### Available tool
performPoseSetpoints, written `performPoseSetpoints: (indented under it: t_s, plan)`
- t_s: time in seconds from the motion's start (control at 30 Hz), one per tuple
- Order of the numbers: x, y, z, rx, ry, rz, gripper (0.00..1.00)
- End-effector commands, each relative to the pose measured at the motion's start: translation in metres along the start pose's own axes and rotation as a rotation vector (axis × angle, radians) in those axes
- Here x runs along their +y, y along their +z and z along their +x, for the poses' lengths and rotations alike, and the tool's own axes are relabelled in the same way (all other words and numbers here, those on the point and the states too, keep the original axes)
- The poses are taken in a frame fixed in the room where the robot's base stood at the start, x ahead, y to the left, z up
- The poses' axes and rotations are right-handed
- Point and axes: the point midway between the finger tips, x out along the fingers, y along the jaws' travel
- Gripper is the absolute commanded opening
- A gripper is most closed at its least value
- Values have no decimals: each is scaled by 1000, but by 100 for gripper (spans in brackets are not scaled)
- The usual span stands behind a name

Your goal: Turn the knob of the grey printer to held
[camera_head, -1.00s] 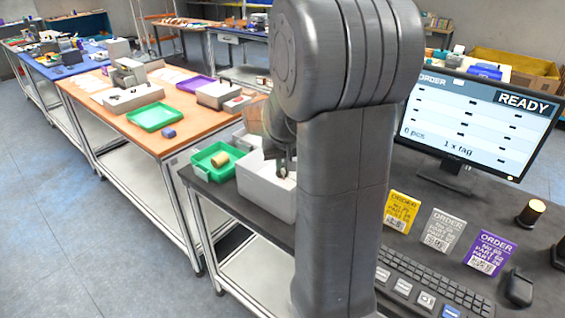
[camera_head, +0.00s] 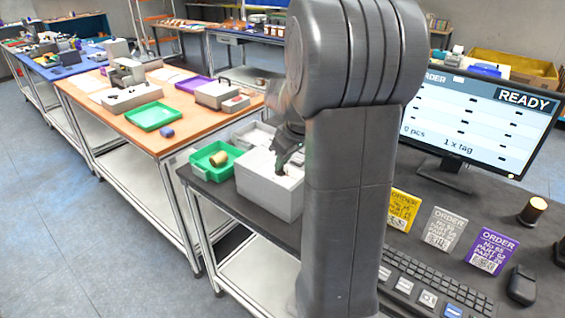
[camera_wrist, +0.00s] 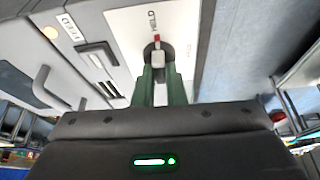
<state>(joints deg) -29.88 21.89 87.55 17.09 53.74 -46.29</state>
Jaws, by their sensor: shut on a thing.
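The grey printer (camera_head: 268,190) is a light box on the dark bench, left of my arm in the head view. My gripper (camera_head: 286,160) is over its top, partly hidden by my own arm. In the wrist view, my gripper (camera_wrist: 159,70) has its two green fingers closed on the knob (camera_wrist: 157,52). The knob is small and grey with a red mark at its upper end. The white plate (camera_wrist: 126,32) around it carries a label that looks like HELD, just above the red mark. The mark points up towards that label. The knob's lower part is hidden between the fingers.
A green tray (camera_head: 203,171) with a tan roll stands left of the printer. The monitor (camera_head: 480,125), order cards and keyboard (camera_head: 440,280) are right of my arm.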

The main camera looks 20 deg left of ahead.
Motion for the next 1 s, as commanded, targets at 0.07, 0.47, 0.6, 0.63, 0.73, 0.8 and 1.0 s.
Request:
performPoseSetpoints:
  t_s: [0.07, 0.47, 0.6, 0.63, 0.73, 0.8, 1.0]
  plan:
    - [0, 0, 1, 0, -9, -22, 0]
    - [0, 0, 0, 0, -24, -60, 0]
    - [0, 0, 0, 0, -24, -60, 0]
    - [0, 0, 0, -1, -24, -60, 0]
    - [0, 0, 0, -1, -24, -60, 25]
    - [0, 0, 0, -1, -24, -59, 33]
    - [0, 0, 0, -1, -24, -59, 33]
